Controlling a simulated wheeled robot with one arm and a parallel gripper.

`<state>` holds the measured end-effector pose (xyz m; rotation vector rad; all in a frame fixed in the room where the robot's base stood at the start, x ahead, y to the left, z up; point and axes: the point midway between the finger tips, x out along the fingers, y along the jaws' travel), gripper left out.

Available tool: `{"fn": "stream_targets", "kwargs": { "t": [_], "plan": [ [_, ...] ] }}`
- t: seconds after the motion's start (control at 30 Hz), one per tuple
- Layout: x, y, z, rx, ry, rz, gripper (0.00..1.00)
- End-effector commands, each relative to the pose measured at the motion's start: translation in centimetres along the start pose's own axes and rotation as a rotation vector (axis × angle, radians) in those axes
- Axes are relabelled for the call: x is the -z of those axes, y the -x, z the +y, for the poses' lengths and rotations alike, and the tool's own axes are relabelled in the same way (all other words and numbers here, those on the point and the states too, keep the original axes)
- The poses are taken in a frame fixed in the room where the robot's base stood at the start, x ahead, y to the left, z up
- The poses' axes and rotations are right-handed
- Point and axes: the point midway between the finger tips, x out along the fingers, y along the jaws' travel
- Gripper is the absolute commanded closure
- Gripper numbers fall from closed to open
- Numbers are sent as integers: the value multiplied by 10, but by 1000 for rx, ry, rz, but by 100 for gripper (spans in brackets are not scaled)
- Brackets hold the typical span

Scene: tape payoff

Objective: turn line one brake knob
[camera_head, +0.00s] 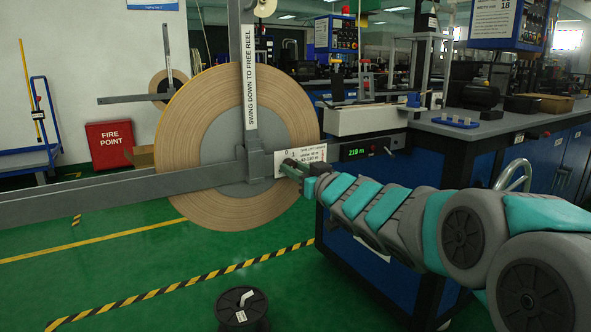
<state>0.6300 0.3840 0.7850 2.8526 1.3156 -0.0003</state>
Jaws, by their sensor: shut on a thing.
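The large tape reel (182,140) stands upright at centre left, with tan tape around a grey hub. A grey bracket with a vertical arm (249,80) marked "SWING DOWN TO FREE REEL" crosses it. A white scale plate (312,153) with numbers sits right of the bracket. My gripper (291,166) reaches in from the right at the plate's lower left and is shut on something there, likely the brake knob. The knob itself is hidden behind the gripper, so I cannot tell its setting.
A blue machine cabinet (358,245) with a display reading about 219 m (356,151) stands close to my arm. A horizontal grey beam (110,190) runs left from the bracket. A black spool (242,310) is on the green floor, which is otherwise mostly clear.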

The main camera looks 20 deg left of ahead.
Motion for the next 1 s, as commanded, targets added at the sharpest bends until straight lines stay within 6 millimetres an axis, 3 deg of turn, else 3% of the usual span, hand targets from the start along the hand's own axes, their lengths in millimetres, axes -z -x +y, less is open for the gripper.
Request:
{"fn": "stream_targets", "kwargs": {
  "t": [0.37, 1.0],
  "plan": [
    [1, 0, 1, -3, 102, -2, 100],
    [0, 0, 2, -3, 606, -1, 100]
  ]
}}
